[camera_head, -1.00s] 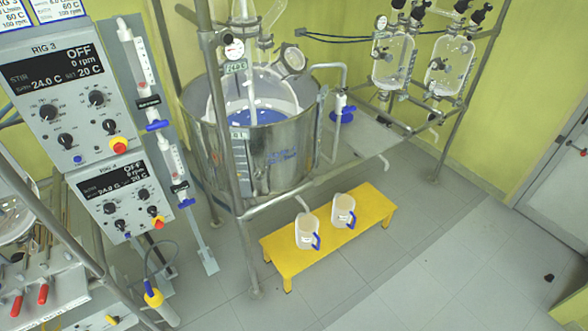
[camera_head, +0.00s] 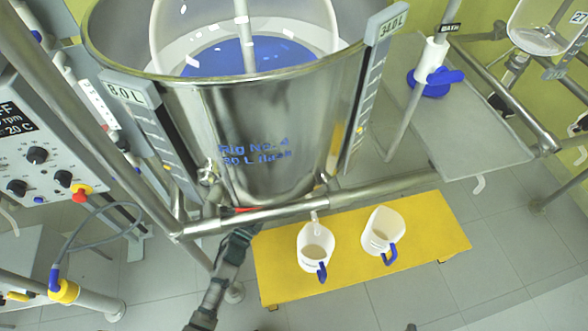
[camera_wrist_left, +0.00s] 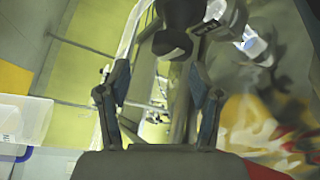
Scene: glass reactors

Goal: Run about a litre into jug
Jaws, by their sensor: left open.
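Two white jugs with blue handles stand upright on a yellow bench (camera_head: 455,222): a left jug (camera_head: 313,258) and a right jug (camera_head: 377,243). A pale outlet spout (camera_head: 314,222) hangs over the left jug from below the steel vessel (camera_head: 265,125) marked Rig No. 4. A small red part (camera_head: 247,209) shows by the pipe under the vessel. My left gripper (camera_head: 232,215) is under the vessel, left of the spout; its fingertips are hard to make out there. The left wrist view shows its fingers open (camera_wrist_left: 160,86), with a dark fitting (camera_wrist_left: 172,42) just beyond them. Whether they touch it is unclear.
A steel frame rail (camera_head: 270,214) runs between the vessel and the bench. A blue-handled valve (camera_head: 432,84) is on the right. A control box (camera_head: 40,155) stands at the left. In the left wrist view, a jug (camera_wrist_left: 25,118) is close at the left.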

